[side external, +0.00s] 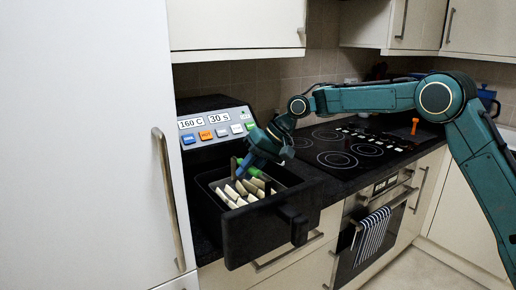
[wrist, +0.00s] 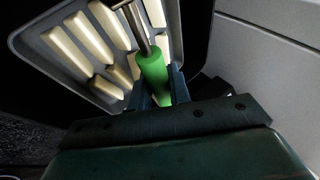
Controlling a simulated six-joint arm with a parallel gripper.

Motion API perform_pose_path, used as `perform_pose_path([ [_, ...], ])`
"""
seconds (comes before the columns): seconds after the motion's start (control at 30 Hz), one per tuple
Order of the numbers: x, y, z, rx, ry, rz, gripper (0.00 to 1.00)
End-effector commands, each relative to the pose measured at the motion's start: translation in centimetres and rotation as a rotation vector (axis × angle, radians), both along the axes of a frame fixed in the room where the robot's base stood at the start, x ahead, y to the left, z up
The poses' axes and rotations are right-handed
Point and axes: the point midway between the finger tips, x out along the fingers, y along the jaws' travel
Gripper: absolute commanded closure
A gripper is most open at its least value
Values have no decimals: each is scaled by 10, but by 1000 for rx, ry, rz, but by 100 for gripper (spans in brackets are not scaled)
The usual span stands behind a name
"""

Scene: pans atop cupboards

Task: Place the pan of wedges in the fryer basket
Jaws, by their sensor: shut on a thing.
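The pan of wedges is a grey, rounded-corner tray (wrist: 62,84) holding several pale wedges (wrist: 105,25). In the side view the wedges (side external: 240,192) lie within the open black fryer basket (side external: 262,230). My gripper (side external: 246,166) reaches down over the basket's back part. In the wrist view my gripper (wrist: 157,98) is shut on the pan's green handle (wrist: 153,75), which joins a metal rod. The handle (side external: 252,171) is partly hidden by my gripper in the side view. Whether the pan rests on the basket's floor cannot be told.
The fryer's control panel (side external: 216,127), with readouts and coloured buttons, stands behind the basket. A black hob (side external: 345,148) lies to the right, with an orange item (side external: 415,125) on it. A tall white cupboard door (side external: 85,140) is close on the left.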

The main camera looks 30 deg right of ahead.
Motion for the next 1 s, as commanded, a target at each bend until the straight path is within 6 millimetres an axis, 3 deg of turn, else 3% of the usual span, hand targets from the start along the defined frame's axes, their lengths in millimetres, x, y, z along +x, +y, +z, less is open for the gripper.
perform_pose_path([
  [0.63, 0, 0, -10, 1, -2, 0, 100],
  [0.67, 0, 0, -11, 0, 1, 1, 77],
  [0.77, 0, 0, -11, 0, 1, 1, 59],
  [1.0, 0, 0, -11, 0, 0, 0, 59],
])
